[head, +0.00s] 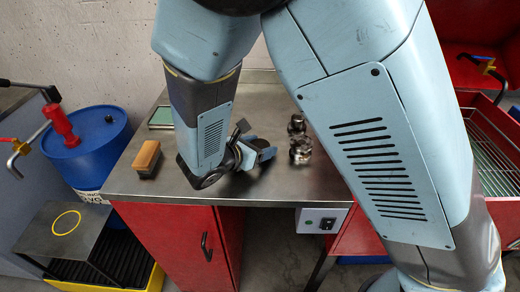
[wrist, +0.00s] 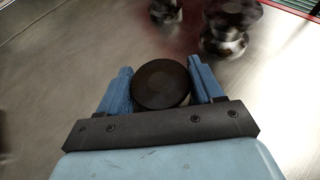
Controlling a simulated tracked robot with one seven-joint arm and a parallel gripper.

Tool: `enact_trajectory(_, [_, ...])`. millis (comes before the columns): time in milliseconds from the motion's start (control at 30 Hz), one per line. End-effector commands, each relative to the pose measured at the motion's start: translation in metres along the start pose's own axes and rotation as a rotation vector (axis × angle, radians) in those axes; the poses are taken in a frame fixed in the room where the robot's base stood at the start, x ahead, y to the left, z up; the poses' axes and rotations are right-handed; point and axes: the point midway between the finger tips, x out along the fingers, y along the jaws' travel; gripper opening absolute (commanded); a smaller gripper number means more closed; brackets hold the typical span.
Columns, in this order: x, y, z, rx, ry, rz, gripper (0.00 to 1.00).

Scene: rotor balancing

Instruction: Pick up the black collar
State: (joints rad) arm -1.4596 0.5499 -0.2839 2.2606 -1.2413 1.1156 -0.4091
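The black collar (wrist: 161,85) is a round dark disc between the two blue fingers of my gripper (wrist: 162,78) in the wrist view. The fingers lie against its left and right sides. The collar looks sharp while the bench behind it is blurred, so it is moving with my gripper, which is shut on it. In the head view my gripper (head: 262,150) is low over the steel bench, and the collar is a small dark shape in it. Its height above the bench is hard to tell.
Two metal parts with dark tops, a nearer one (head: 300,152) and a farther one (head: 297,124), stand right of my gripper on the steel bench (head: 250,103). An orange-topped block (head: 146,158) and a green-topped pad (head: 161,117) lie left. A blue drum (head: 88,150) stands beyond the bench's left edge.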

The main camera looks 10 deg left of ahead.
Motion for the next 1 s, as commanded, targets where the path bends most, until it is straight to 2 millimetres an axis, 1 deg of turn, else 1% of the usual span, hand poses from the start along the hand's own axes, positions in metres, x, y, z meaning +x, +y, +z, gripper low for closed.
enact_trajectory(33, [0.000,0.000,0.000,0.000,0.000,0.000,0.59])
enact_trajectory(67, [0.000,0.000,0.000,0.000,0.000,0.000,0.56])
enact_trajectory(500, [0.000,0.000,0.000,0.000,0.000,0.001,0.14])
enact_trajectory(800, [-0.001,0.000,0.003,0.001,0.000,0.001,0.14])
enact_trajectory(867, [-0.002,0.001,0.006,0.001,0.001,0.001,0.14])
enact_trajectory(1000, [-0.008,0.000,0.020,0.004,0.000,0.001,0.14])
